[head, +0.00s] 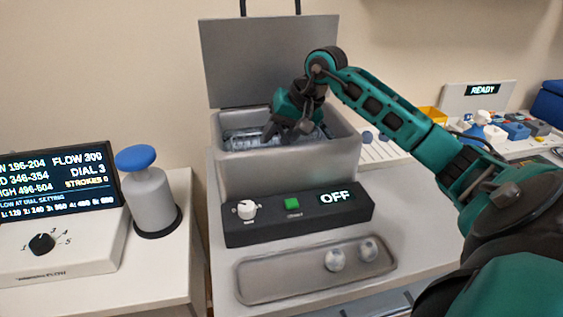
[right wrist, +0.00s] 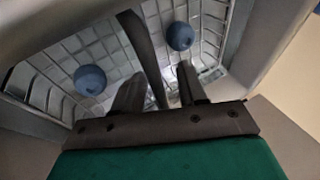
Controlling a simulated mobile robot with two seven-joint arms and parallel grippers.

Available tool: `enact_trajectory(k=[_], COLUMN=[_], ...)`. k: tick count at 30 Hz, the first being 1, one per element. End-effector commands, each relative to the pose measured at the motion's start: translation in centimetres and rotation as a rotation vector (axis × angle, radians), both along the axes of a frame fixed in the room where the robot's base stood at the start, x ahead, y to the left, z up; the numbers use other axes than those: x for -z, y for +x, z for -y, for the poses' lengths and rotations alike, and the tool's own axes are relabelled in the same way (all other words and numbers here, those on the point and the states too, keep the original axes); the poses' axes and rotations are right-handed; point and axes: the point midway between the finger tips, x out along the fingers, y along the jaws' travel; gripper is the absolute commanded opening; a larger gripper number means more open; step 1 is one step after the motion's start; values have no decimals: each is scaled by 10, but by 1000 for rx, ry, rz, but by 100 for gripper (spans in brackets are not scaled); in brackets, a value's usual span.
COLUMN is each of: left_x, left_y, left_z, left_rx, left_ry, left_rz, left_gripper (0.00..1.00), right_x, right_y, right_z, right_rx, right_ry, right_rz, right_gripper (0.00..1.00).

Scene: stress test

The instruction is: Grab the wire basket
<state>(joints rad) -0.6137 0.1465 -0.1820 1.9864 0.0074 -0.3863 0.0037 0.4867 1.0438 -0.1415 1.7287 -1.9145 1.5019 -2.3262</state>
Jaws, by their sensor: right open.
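The wire basket (head: 243,139) sits inside the grey open-topped tank (head: 290,175) in the head view, partly hidden by my right arm. In the right wrist view the wire basket (right wrist: 108,48) shows its mesh floor and walls, with two blue balls (right wrist: 90,79) lying in it. A dark bar, seemingly the basket's handle (right wrist: 140,45), runs between the fingers of my right gripper (right wrist: 160,90). The right gripper (head: 290,133) is open, pointing down at the tank's mouth; whether a finger touches the bar I cannot tell. My left gripper is out of view.
The tank's grey lid (head: 265,62) stands raised behind it. In front are a black control box (head: 298,214) reading OFF and a shallow tray (head: 285,280) with two pale balls. A blue-topped pump bottle (head: 148,190) and a display (head: 60,180) stand left.

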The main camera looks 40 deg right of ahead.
Motion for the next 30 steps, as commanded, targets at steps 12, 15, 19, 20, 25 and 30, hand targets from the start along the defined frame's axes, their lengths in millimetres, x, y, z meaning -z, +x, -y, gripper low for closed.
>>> enact_trajectory(k=[12,15,19,20,25,30], left_x=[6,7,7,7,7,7], left_y=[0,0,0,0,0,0], left_z=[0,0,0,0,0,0], left_rx=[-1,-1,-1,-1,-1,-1], left_ry=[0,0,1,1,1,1], left_rz=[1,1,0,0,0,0], left_gripper=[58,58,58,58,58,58], right_x=[4,5,4,4,4,4], right_y=[0,0,0,0,0,0], right_z=[0,0,0,0,0,0], right_rx=[0,0,0,0,0,0], right_ry=[0,0,0,0,0,0], right_rz=[0,1,0,0,0,0], right_gripper=[41,41,41,41,37,21])
